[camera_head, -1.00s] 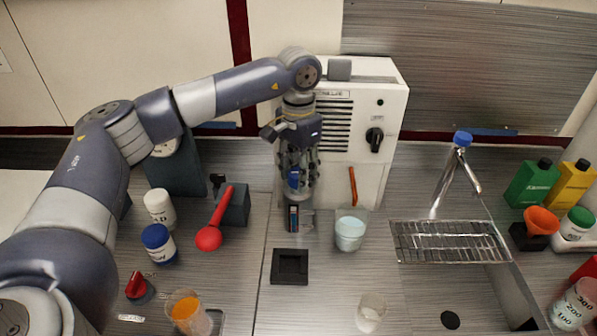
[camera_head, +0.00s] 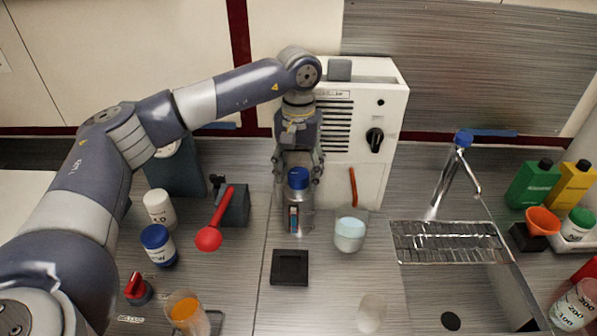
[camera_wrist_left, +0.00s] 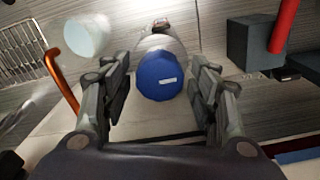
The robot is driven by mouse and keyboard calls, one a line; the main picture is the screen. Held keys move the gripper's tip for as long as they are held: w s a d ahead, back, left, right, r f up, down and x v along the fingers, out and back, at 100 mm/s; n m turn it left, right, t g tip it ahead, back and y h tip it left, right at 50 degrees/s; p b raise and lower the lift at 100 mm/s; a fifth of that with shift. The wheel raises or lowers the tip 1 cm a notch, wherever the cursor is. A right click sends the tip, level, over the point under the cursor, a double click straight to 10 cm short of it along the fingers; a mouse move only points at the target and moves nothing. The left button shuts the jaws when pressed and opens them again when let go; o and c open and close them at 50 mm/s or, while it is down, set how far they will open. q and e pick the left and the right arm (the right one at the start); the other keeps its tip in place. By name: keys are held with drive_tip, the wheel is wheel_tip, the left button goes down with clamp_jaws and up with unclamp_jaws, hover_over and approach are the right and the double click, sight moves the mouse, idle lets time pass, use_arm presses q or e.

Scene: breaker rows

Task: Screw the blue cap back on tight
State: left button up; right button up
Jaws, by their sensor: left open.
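The blue cap (camera_head: 298,178) sits on top of a clear bottle (camera_head: 300,216) that stands upright on the counter in front of the white machine. In the left wrist view the cap (camera_wrist_left: 160,76) shows as a blue disc with a small white mark, with the bottle (camera_wrist_left: 161,39) behind it. My left gripper (camera_head: 298,184) is open, its fingers spread on both sides of the cap. In the left wrist view gaps show between the fingers (camera_wrist_left: 160,90) and the cap. Whether the cap is tight cannot be seen. My right gripper is not in view.
A beaker with pale liquid (camera_head: 350,232) stands close right of the bottle. A black square holder (camera_head: 290,267) lies in front. The white machine (camera_head: 370,120) stands behind.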

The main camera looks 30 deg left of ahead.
use_arm(q)
drive_tip(key=n, duration=1.2)
drive_tip(key=c, duration=0.9)
drive_tip(key=m, duration=0.3)
drive_tip(key=shift+b, duration=0.35)
drive_tip(key=shift+c, duration=0.2)
drive_tip(key=m, duration=0.5)
drive_tip(key=o, duration=1.1)
